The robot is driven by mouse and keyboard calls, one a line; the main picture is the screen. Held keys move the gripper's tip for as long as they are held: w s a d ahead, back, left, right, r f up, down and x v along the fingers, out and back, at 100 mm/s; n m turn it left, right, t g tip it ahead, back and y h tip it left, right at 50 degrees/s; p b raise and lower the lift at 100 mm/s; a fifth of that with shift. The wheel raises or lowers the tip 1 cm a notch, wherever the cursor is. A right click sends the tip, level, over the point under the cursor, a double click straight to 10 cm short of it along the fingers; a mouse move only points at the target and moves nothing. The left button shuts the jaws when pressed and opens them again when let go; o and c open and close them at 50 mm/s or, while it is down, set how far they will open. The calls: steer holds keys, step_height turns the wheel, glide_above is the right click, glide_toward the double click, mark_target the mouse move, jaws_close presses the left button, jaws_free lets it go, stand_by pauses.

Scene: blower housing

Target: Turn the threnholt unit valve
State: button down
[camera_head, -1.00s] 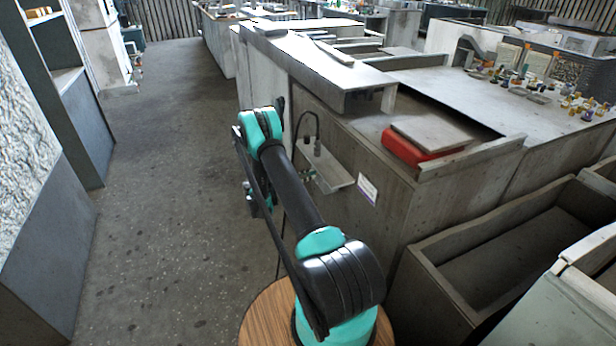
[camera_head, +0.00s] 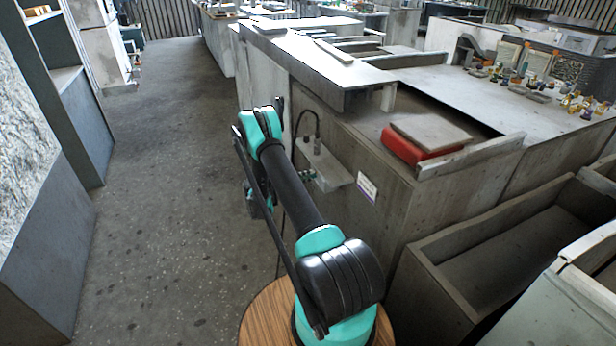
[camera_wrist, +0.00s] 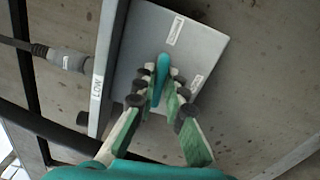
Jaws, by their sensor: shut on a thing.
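In the wrist view, the valve's teal handle (camera_wrist: 160,78) stands out from a grey unit box (camera_wrist: 196,55) mounted on a concrete-like wall. My gripper (camera_wrist: 162,88) is shut on the handle, with a finger on each side of it. The box carries small white labels; one on its side edge reads "LOW", the others are too small to read surely. In the head view, the grey unit (camera_head: 326,165) sits on the side of the bench, and my arm reaches toward it.
A grey connector and cable (camera_wrist: 70,60) join the box's left side. In the head view, a white label (camera_head: 367,187) is right of the unit. A red object (camera_head: 405,150) lies on the bench top. Open floor (camera_head: 165,200) lies to the left.

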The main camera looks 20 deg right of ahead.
steer(key=shift+f+m, duration=0.1)
steer(key=shift+m, duration=0.6)
steer(key=c, duration=1.6)
jaws_free()
steer(key=shift+a, duration=0.1)
steer(key=a, duration=1.2)
steer(key=shift+s, duration=0.25)
